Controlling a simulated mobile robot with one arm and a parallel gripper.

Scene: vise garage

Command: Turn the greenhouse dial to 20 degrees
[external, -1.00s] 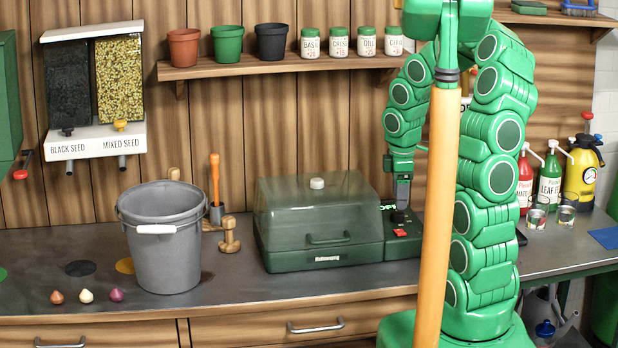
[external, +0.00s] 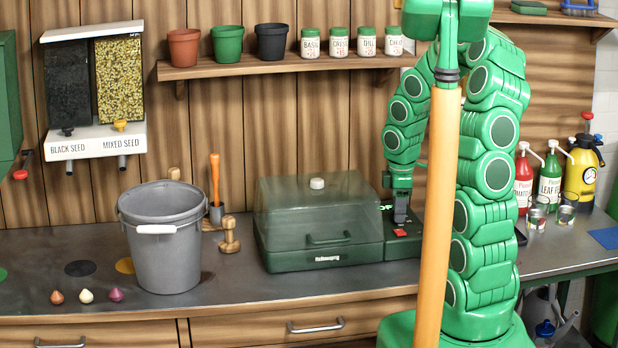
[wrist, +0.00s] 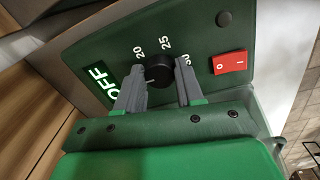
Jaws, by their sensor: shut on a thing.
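The greenhouse (external: 318,215) is a dark green box with a clear lid on the bench. Its control panel (wrist: 205,35) carries a round black dial (wrist: 160,68) with the marks 20, 25 and 30 around it. A small pale mark shows at the dial's lower left edge, on the side away from 25. A lit display (wrist: 97,82) reads OFF. My gripper (wrist: 159,72) has one grey finger on each side of the dial and is shut on it. In the external view my gripper (external: 401,216) points down at the panel, and the dial is hidden there.
A red rocker switch (wrist: 230,62) sits close to the dial, just right of my fingers. A grey bucket (external: 166,245) stands to the left of the greenhouse. Bottles (external: 550,180) stand on the right of the bench.

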